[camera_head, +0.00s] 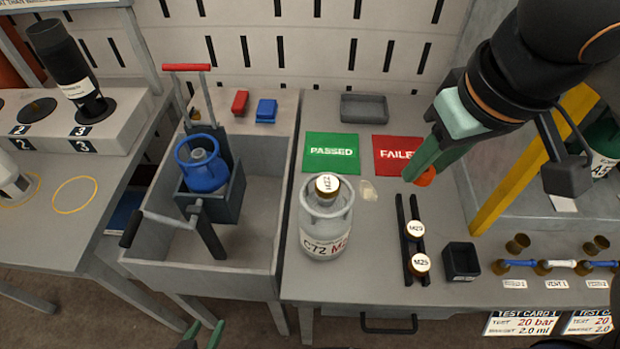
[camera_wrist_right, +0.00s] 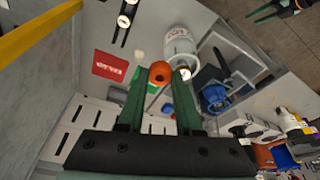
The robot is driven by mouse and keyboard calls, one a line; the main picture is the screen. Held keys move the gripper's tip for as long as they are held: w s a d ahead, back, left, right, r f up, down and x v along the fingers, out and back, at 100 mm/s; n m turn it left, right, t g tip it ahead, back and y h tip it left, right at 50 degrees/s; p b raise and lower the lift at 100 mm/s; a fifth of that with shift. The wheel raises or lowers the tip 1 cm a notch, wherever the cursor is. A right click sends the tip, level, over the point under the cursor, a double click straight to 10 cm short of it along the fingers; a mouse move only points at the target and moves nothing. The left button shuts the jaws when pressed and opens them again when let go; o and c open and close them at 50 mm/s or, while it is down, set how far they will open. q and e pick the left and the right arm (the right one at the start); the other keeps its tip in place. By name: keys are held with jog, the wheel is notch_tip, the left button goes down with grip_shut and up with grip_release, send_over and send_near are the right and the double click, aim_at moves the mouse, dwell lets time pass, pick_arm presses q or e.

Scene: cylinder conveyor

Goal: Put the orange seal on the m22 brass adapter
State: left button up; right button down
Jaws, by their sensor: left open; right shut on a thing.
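My right gripper (camera_head: 428,172) is shut on the orange seal (camera_head: 425,177), held above the table near the red card. In the right wrist view the seal (camera_wrist_right: 161,73) sits between the green fingertips (camera_wrist_right: 160,75). A brass adapter with a white top (camera_head: 327,184), its label upside down and reading like M22, sits on top of the white cylinder (camera_head: 327,230). The seal is apart from it, to its right. The adapter top also shows in the right wrist view (camera_wrist_right: 185,74). My left gripper (camera_head: 204,336) is open and empty at the bottom edge.
Adapters M29 (camera_head: 414,230) and M25 (camera_head: 419,264) stand on a black rack (camera_head: 405,240) beside a small black box (camera_head: 461,260). Green PASSED (camera_head: 331,167) and red FAILED (camera_head: 398,170) cards lie behind. A blue cylinder (camera_head: 205,175) stands in the grey sink at left.

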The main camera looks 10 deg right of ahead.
jog(key=shift+w+a, duration=0.1)
jog(key=shift+a, duration=0.15)
jog(key=w+a+f, duration=0.4)
jog(key=w+a, duration=0.1)
jog(key=w, duration=0.3)
jog(key=b, duration=0.1)
send_over(327, 182)
jog(key=s, duration=0.2)
jog(key=x, duration=0.4)
jog(key=shift+s+d+f, duration=0.3)
jog(key=shift+d+f, duration=0.05)
jog(key=shift+f, duration=0.15)
jog(key=shift+w+a+f, duration=0.2)
jog(key=shift+w+f, duration=0.05)
jog(key=shift+f, duration=0.2)
jog(key=x, duration=0.2)
jog(key=shift+s+f+b, duration=0.15)
jog(key=shift+f+b, duration=0.15)
jog(key=shift+b, duration=0.05)
jog(key=shift+f, duration=0.35)
jog(key=shift+f, duration=0.1)
jog(key=c, duration=0.6)
grip_release()
